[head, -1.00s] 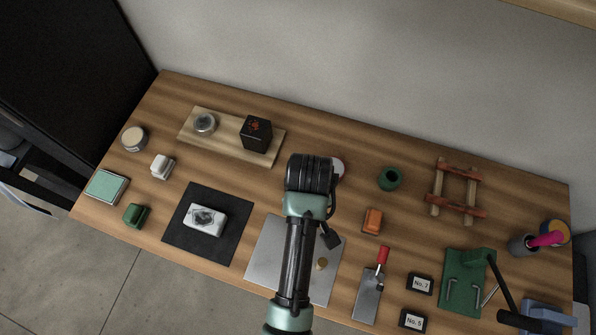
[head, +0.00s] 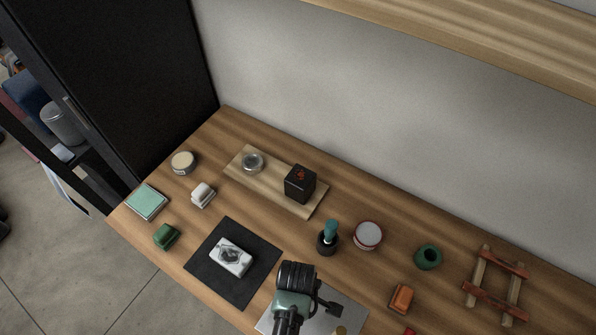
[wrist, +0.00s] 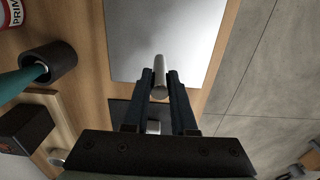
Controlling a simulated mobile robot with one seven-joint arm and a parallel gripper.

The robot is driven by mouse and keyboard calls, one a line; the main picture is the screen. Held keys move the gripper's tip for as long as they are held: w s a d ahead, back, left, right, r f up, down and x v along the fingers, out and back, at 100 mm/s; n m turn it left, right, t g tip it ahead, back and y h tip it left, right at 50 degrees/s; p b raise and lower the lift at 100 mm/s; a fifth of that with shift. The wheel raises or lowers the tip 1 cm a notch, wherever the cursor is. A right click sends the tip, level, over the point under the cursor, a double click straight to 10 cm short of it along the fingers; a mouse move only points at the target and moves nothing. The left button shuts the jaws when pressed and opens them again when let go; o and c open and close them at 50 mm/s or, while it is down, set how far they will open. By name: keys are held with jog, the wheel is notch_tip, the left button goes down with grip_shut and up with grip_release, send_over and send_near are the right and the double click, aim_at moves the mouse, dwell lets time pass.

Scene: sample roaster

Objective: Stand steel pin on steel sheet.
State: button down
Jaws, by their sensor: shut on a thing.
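The steel pin (wrist: 160,72) is a short bright metal rod, seen in the wrist view between the two dark fingers of my gripper (wrist: 160,88), which are shut on it. The steel sheet (wrist: 150,40) is a flat grey plate just beyond the fingertips. The pin overlaps its edge in the picture; I cannot tell whether they touch. In the head view the sheet (head: 348,306) lies at the table's front, partly hidden by my arm and cut off by the frame.
A round brass-coloured piece (head: 341,330) lies on the sheet. Left of it is a black mat (head: 222,280) with a white patterned block (head: 231,257). Behind stand a dark holder with a teal handle (head: 329,235), a red-rimmed tin (head: 367,235) and an orange block (head: 401,298).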

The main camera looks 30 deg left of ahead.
jog(key=shift+f, duration=1.6)
jog(key=c, duration=0.7)
grip_release()
jog(key=shift+c, duration=0.2)
notch_tip(320, 180, up, 12)
jog(key=shift+r+p, duration=0.1)
jog(key=shift+p, duration=0.25)
